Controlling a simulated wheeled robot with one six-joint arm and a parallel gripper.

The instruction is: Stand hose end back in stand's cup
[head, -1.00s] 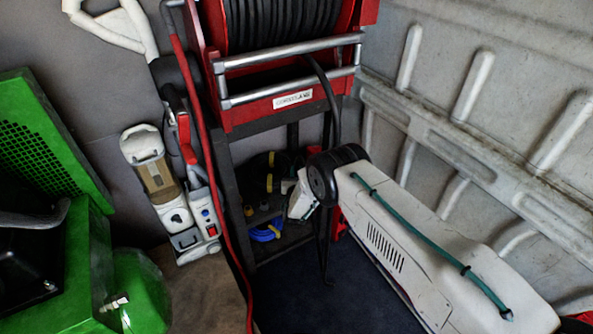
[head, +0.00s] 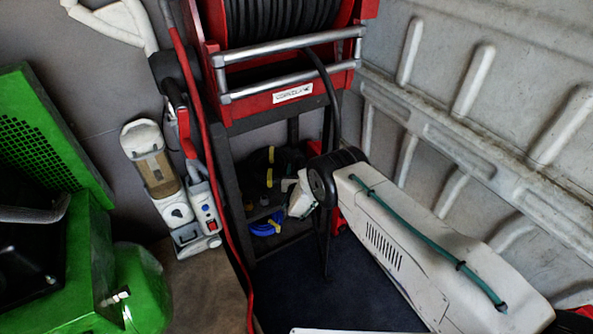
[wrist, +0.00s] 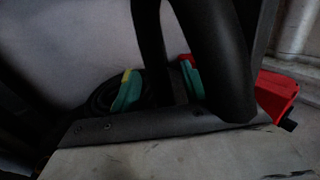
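A black hose (head: 330,95) comes down from the red reel in the head view and runs behind my arm's dark joint. A thin black length hangs below it, ending low over the dark floor. My gripper is hidden behind my white wrist in the head view. A thick black tube (wrist: 215,50) passes close in front. I cannot make out the stand's cup or the hose end.
The red reel (head: 285,95) sits on a black frame (head: 232,190) with coiled hoses on its shelf. A white vacuum (head: 160,180) and a red cord stand left of it. Green machinery (head: 85,270) is at far left. The ribbed wall (head: 480,120) is close on the right.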

